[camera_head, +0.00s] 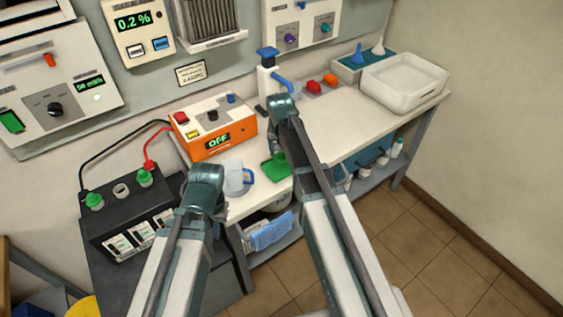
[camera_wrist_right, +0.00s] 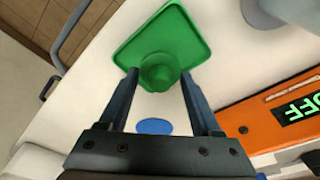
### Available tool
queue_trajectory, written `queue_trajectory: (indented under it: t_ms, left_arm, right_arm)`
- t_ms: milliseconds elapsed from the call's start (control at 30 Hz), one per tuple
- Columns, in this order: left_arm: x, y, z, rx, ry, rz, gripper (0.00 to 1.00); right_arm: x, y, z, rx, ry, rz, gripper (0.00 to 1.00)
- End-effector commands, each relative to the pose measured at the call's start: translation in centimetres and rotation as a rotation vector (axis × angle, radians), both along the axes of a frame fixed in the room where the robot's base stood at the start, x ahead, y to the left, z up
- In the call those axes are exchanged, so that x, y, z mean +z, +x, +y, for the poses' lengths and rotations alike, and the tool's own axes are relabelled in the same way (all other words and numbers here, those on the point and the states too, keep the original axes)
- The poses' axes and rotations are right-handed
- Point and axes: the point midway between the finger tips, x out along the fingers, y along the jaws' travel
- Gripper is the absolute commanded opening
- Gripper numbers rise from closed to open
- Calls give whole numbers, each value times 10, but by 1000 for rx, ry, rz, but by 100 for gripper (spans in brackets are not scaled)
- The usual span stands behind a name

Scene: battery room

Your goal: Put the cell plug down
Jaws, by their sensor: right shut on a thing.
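The green cell plug (camera_wrist_right: 158,74) sits between the fingers of my right gripper (camera_wrist_right: 159,80), which is shut on it. The plug is over a green tray (camera_wrist_right: 188,28) on the white bench; I cannot tell whether it touches the tray. The tray (camera_head: 271,168) also shows in the head view, partly behind my right arm. The black battery (camera_head: 92,222) at the left has two green plugs, left (camera_head: 94,201) and right (camera_head: 145,177), with an open-looking cell neck (camera_head: 120,190) between them. My left gripper (camera_head: 196,190) is near the battery's right end, its fingers hidden by the wrist.
A clear jug (camera_head: 237,178) stands left of the tray. Behind it is an orange charger (camera_head: 232,137) reading OFF, with red and black leads to the battery. A white basin (camera_head: 404,82) is at the far right. A blue oval (camera_wrist_right: 153,126) lies near the tray.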

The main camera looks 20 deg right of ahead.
Motion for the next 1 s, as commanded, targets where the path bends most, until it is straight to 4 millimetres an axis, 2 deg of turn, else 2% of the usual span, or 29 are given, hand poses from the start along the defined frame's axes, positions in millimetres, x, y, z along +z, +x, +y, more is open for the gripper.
queue_trajectory:
  t_ms: [300,733,767,900,1000]
  left_arm:
    - [-37,0,0,0,0,0,0]
    - [-40,0,0,0,0,0,0]
    - [-39,0,0,0,0,0,0]
    - [-38,0,0,0,0,0,0]
    - [-38,0,0,0,0,0,0]
  right_arm:
    - [-37,0,0,0,0,0,13]
    - [-40,0,0,0,0,0,13]
    - [-39,0,0,0,0,0,69]
    - [-38,0,0,0,0,0,94]
    - [-38,0,0,0,0,0,95]
